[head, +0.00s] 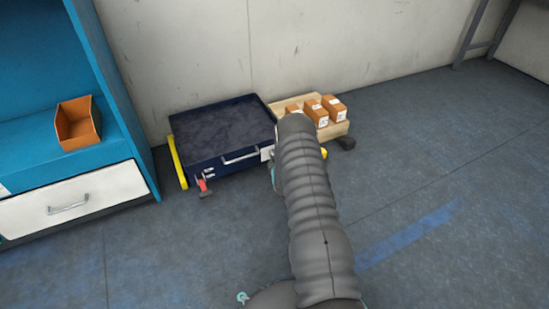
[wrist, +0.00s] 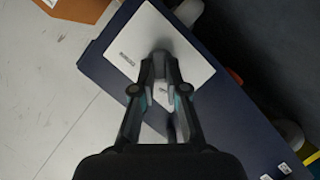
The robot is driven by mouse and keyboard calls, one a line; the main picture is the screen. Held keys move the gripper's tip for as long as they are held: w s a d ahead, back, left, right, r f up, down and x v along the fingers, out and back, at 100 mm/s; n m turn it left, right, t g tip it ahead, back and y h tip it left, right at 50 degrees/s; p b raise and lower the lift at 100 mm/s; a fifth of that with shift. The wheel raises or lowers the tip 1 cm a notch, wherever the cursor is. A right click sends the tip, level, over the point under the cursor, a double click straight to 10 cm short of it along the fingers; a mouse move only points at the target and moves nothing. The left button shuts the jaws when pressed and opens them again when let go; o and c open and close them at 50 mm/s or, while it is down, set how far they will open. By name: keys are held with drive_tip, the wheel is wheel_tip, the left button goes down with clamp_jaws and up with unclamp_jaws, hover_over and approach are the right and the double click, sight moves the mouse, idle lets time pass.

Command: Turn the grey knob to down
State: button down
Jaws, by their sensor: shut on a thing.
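The grey knob (wrist: 163,44) is on a white plate (wrist: 185,65) fixed to the dark blue front of a case. In the wrist view my gripper (wrist: 160,62) points at the plate, and its two fingertips are close together on the knob. The fingers hide part of the knob, so its exact angle is hard to read. In the head view the dark blue case (head: 187,158) stands on the floor by the wall. The white plate's edge (head: 267,153) shows at its right front corner. My arm hides the knob and most of my gripper there.
A wooden tray (head: 337,131) with several orange-brown boxes stands right of the case. A blue shelf unit (head: 120,95) with a white drawer (head: 95,190) and an orange bin (head: 78,125) is at the left. A red part (head: 203,185) sticks out at the case's front. The floor at right is clear.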

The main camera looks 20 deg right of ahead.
drive_tip(key=shift+w+d+m+y+b, duration=0.15)
drive_tip(key=shift+d+m+y, duration=0.15)
drive_tip(key=shift+m+y, duration=1.4)
drive_tip(key=shift+s+d+m+y+b, duration=0.1)
drive_tip(key=shift+d+m+y+b, duration=0.15)
drive_tip(key=shift+m+y, duration=1.45)
drive_tip(key=shift+w+d+m+y+b, duration=0.1)
drive_tip(key=shift+d+m+y, duration=0.4)
drive_tip(key=shift+m, duration=2.2)
drive_tip(key=shift+a, duration=0.15)
drive_tip(key=c, duration=1.2)
unclamp_jaws()
drive_tip(key=shift+y, duration=0.3)
